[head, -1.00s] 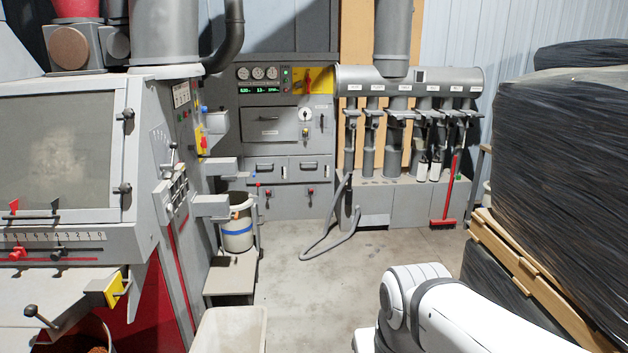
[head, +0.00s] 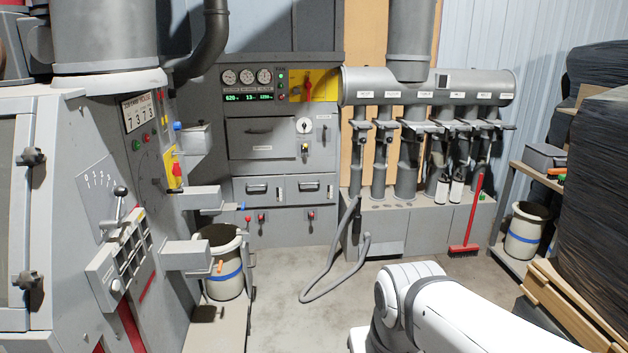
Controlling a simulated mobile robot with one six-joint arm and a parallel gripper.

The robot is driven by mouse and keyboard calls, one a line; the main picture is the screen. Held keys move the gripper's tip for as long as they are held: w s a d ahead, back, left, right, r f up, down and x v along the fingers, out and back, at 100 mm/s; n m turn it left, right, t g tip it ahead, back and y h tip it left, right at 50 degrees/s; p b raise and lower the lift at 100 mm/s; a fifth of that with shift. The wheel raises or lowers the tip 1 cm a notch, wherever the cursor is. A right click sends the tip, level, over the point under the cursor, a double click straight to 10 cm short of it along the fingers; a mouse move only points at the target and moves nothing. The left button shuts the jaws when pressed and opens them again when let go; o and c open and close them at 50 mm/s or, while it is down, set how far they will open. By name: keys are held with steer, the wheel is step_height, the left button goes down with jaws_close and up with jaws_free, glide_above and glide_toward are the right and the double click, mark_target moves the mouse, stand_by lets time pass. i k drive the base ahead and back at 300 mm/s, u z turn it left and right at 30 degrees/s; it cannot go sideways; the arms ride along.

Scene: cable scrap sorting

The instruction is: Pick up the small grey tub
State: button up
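A pale grey tub with a blue band (head: 224,284) stands on a low platform below the machine's outlet spouts, left of centre. A second similar tub with a blue band (head: 524,236) stands on the lower level of a shelf at the right. I cannot tell which of them the task names. Both stand upright with open tops; their contents are hard to make out. My white arm shows at the bottom right, apart from both tubs. My gripper is not in view.
The grey machine with levers (head: 120,250) fills the left side. A shelf (head: 528,178) holds a dark grey box (head: 546,157) at the right, behind a black-wrapped pallet load (head: 600,190). A hose (head: 335,285) lies on the otherwise clear middle floor (head: 290,315). A red broom (head: 470,225) leans at the back.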

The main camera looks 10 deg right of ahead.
mark_target(540, 157)
steer(key=z, duration=0.15)
steer(key=i, duration=1.2)
steer(key=z, duration=0.7)
steer(key=i, duration=1.7)
steer(key=z, duration=0.8)
steer(key=i, duration=0.9)
steer(key=z, duration=0.35)
steer(key=k, duration=0.5)
steer(key=u, duration=0.45)
steer(key=i, duration=1.75)
steer(key=z, duration=0.45)
steer(key=i, duration=1.2)
steer(key=z, duration=0.9)
